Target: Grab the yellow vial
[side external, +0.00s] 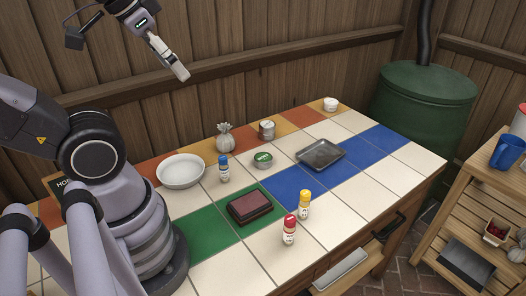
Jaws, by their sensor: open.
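The yellow vial (304,205) is a small bottle with a yellow cap and a pale label. It stands upright on the tiled table, near its front edge. A similar vial with a red cap (289,229) stands just in front and to the left of it, with a small gap at most. My gripper (182,74) is high at the upper left, well above the table and far from the yellow vial. It is open, and nothing shows between its fingers.
A dark red box (250,207) lies left of the vials. A blue-capped vial (223,169), white bowl (181,171), green tin (263,159) and grey tray (321,153) stand farther back. Bare tiles (359,200) lie right of the yellow vial. An open drawer (341,270) juts out below the front edge.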

